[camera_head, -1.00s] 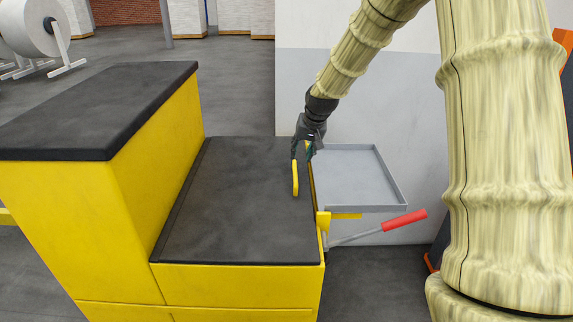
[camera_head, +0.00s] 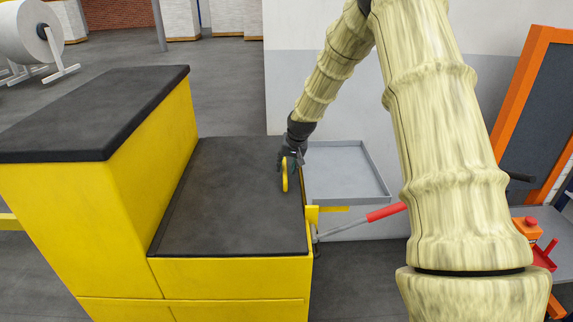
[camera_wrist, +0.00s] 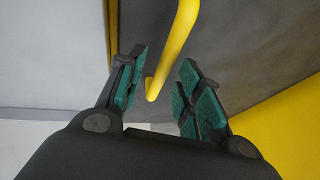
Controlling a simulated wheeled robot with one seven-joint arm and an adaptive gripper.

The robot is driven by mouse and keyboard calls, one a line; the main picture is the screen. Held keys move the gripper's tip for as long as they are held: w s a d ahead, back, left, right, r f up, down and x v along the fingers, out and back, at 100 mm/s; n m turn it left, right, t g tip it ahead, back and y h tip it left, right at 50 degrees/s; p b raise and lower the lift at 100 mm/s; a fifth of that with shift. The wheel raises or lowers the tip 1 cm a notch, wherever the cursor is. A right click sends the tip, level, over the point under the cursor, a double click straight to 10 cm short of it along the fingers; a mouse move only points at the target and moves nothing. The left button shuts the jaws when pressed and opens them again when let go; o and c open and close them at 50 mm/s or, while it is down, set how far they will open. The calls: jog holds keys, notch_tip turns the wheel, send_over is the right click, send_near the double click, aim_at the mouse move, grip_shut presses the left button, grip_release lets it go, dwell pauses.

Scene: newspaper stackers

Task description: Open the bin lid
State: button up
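The bin is the lower part of a yellow cabinet (camera_head: 230,278), and its flat black lid (camera_head: 225,205) lies closed on top. A curved yellow handle (camera_head: 285,178) stands up near the lid's right edge. My gripper (camera_head: 289,160) is at the handle's far end, partly hiding it. In the wrist view, the handle (camera_wrist: 175,50) runs between the two green-padded fingers of my gripper (camera_wrist: 160,95). The fingers are open, with a gap on each side, and the handle is nearer the left finger.
A taller yellow block with a black top (camera_head: 85,110) stands left of the lid. A grey tray (camera_head: 345,172) and a red-gripped lever (camera_head: 385,212) are on the right. A grey wall is behind the tray. An orange frame (camera_head: 520,80) stands at far right.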

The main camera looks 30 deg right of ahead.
jog(key=shift+w+f, duration=0.55)
jog(key=shift+f, duration=0.05)
jog(key=shift+s+r, duration=0.3)
jog(key=shift+a, duration=0.1)
jog(key=shift+c, duration=0.8)
jog(key=shift+w+f, duration=0.1)
grip_shut()
jog(key=shift+a, duration=0.1)
